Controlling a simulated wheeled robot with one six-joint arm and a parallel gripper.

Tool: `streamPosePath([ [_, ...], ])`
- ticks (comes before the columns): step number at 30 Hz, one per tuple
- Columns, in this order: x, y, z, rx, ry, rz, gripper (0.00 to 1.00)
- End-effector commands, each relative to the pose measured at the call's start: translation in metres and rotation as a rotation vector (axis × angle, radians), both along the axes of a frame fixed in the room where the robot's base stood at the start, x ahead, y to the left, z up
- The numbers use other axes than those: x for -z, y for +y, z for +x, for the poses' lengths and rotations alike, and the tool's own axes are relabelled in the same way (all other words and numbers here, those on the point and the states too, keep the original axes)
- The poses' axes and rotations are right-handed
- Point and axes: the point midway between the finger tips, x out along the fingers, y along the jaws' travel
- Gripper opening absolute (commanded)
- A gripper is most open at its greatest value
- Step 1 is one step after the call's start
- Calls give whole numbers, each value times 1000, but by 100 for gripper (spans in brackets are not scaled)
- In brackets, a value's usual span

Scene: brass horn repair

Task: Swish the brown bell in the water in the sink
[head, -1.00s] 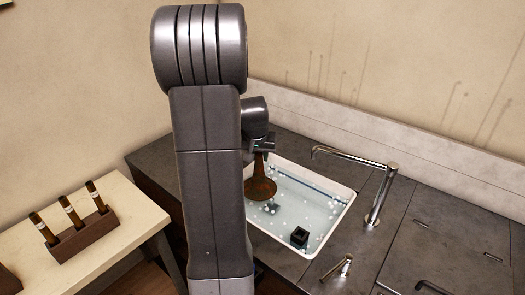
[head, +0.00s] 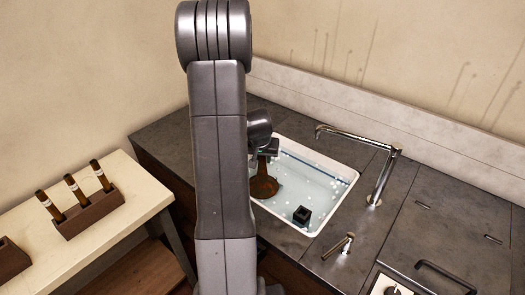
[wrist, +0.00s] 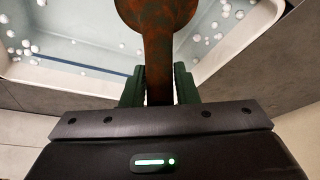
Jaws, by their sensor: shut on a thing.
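The brown bell (head: 264,186) hangs from my gripper (head: 266,155) with its flared end down, at the left part of the sink (head: 345,183). Its wide end is at or in the water (head: 300,190); the exact depth is hard to tell. In the wrist view, the two green fingers of my gripper (wrist: 159,88) are shut on the bell's narrow neck (wrist: 158,55). The bell's surface is brown with patchy darker and greenish stains. My arm hides some of the counter left of the sink.
A small black block (head: 302,216) is in the sink near its front corner, among white bubbles. A tall faucet (head: 375,165) stands right of the sink, with a lever (head: 342,245) in front.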

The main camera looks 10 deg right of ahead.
Motion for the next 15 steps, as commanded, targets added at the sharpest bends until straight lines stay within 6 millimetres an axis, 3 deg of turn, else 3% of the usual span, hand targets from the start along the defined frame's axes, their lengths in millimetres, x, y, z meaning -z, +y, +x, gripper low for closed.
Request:
streamPosePath([
  [15,56,0,0,-2,1,0,0],
])
